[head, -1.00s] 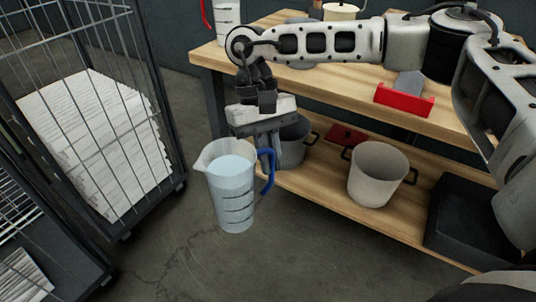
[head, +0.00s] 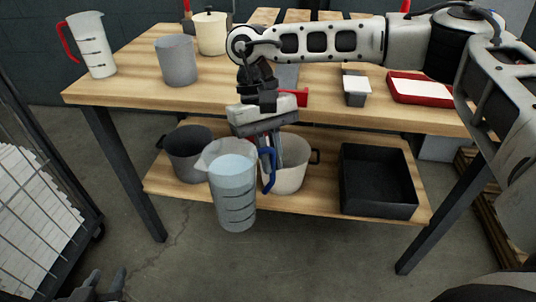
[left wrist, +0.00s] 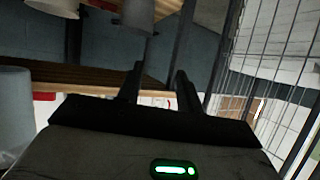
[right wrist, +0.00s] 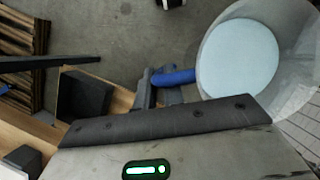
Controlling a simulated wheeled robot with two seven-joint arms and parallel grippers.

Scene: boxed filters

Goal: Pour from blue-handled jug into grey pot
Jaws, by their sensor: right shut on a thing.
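The clear jug with the blue handle (head: 232,195) holds pale blue liquid and hangs upright in front of the bench. Its open top also shows in the right wrist view (right wrist: 238,58). My right gripper (head: 268,168) is shut on the blue handle, which also shows in the right wrist view (right wrist: 174,77). A dark grey pot (head: 187,158) stands on the lower shelf, behind and left of the jug. A paler pot (head: 290,176) with black handles stands behind the gripper, partly hidden. My left gripper (left wrist: 160,75) is open and empty; its fingertips show at the head view's lower left.
The wooden bench (head: 130,85) carries a red-handled jug (head: 92,48), a grey cylindrical container (head: 177,62), a cream lidded pot (head: 211,35) and a red tray (head: 420,88). A black bin (head: 378,182) stands on the lower shelf's right. A wire cage (head: 35,190) stands at left.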

